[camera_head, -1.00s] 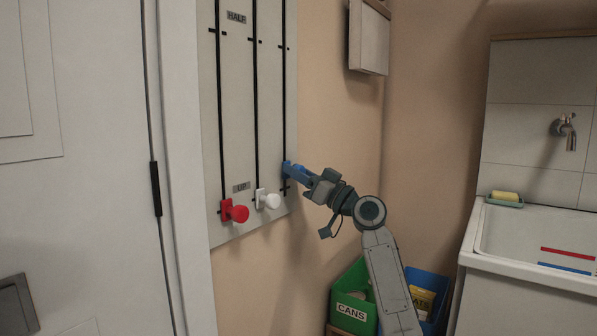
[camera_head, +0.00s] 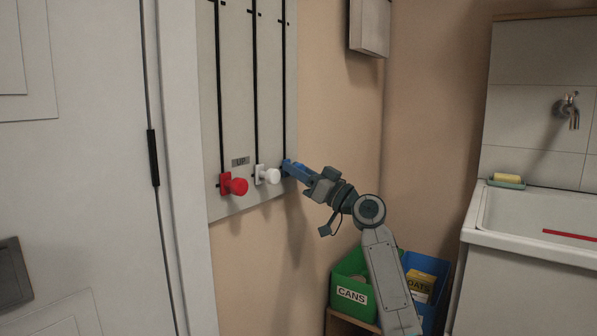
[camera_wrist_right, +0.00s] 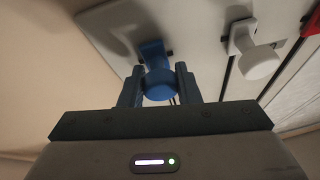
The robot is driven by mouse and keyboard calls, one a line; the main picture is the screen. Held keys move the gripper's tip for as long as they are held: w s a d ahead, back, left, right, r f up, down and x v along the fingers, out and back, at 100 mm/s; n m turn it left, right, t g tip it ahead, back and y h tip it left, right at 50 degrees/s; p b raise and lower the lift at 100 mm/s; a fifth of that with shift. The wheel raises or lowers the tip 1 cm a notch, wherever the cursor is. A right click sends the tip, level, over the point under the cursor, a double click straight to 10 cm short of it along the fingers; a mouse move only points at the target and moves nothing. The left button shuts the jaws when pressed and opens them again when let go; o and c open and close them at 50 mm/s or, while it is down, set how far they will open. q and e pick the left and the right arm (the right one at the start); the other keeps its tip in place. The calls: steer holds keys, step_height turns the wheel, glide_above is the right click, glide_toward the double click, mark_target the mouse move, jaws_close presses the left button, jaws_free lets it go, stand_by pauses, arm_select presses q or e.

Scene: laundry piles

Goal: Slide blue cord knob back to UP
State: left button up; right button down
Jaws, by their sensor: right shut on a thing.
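The blue cord knob (camera_head: 287,168) is at the low end of the rightmost black slot on the grey wall board (camera_head: 236,110), level with the UP label (camera_head: 240,161). In the right wrist view the blue knob (camera_wrist_right: 158,82) sits between the two fingers of my right gripper (camera_wrist_right: 158,88), which is shut on it. In the head view my right gripper (camera_head: 300,172) reaches the knob from the right and partly hides it. The white knob (camera_head: 267,175) and the red knob (camera_head: 234,185) stand at the low ends of their slots to the left. My left gripper is not in view.
A door (camera_head: 70,200) stands at the left. Below my right arm are a green CANS bin (camera_head: 345,285) and a blue bin (camera_head: 412,262). A sink (camera_head: 500,215) with a tap is at the right. A box (camera_head: 370,27) hangs on the wall above.

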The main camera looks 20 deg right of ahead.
steer(key=c, duration=1.1)
jaws_free()
steer(key=shift+s, duration=0.1)
steer(key=v, duration=1)
steer(key=shift+s+d+f, duration=0.2)
steer(key=shift+d, duration=0.05)
